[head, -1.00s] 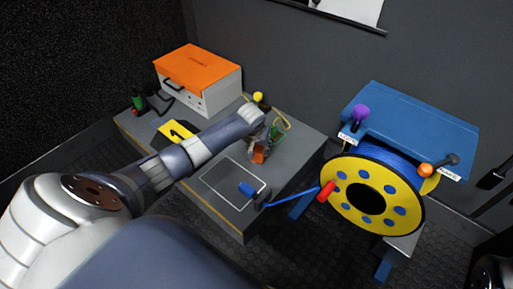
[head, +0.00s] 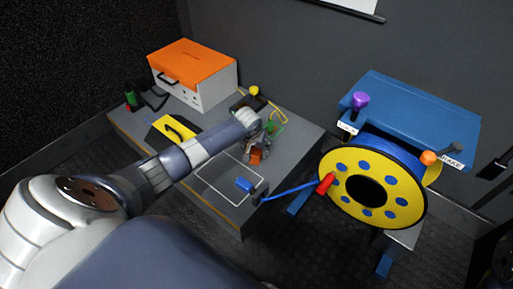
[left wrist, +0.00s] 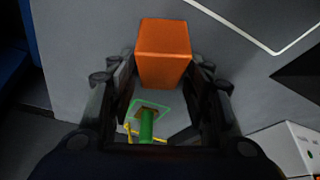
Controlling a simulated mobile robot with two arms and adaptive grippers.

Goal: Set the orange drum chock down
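The orange drum chock (head: 257,156) is a small orange block at the tip of my left gripper (head: 258,148), over the grey bench top near the right corner of a white outlined rectangle (head: 203,192). In the left wrist view the chock (left wrist: 163,52) sits between the two dark fingers of my left gripper (left wrist: 165,62), which close in on both its sides. Whether its underside touches the bench cannot be told. My right gripper cannot be made out.
A green peg (left wrist: 147,124) stands behind the chock. A yellow cable drum (head: 338,200) on a blue stand (head: 425,115) is at the right. An orange-topped case (head: 193,65) and yellow handled piece (head: 172,128) stand at the left.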

